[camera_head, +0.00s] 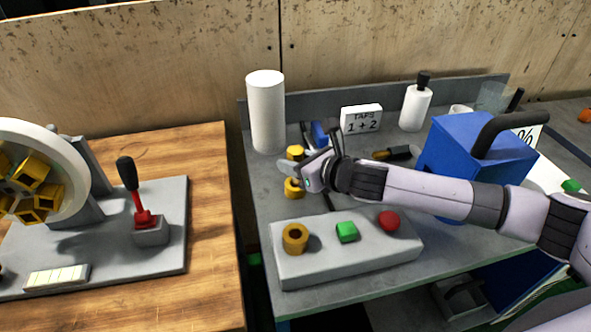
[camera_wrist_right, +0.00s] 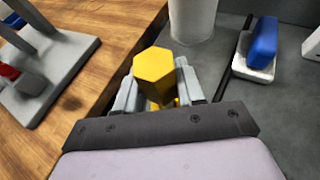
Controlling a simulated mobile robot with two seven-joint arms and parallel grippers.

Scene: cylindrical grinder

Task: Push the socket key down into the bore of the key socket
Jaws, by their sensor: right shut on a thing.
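A yellow socket key (camera_head: 295,152) with a hexagonal head is held upright in my right gripper (camera_head: 300,173). Its lower part shows below the fingers in the head view. In the right wrist view the key's hexagonal top (camera_wrist_right: 155,68) stands between the fingers of the right gripper (camera_wrist_right: 158,90). The key socket (camera_head: 295,238), a yellow ring with a dark bore, sits at the left of a grey panel. The key appears above the socket in the head picture, with a gap between them; its exact alignment cannot be told. My left gripper is not in view.
The grey panel (camera_head: 345,262) also carries a green button (camera_head: 346,232) and a red button (camera_head: 388,220). A white cylinder (camera_head: 266,112) stands behind the gripper. A blue box (camera_head: 470,150) stands right, behind my forearm. A red-based lever (camera_head: 140,205) is on the left machine.

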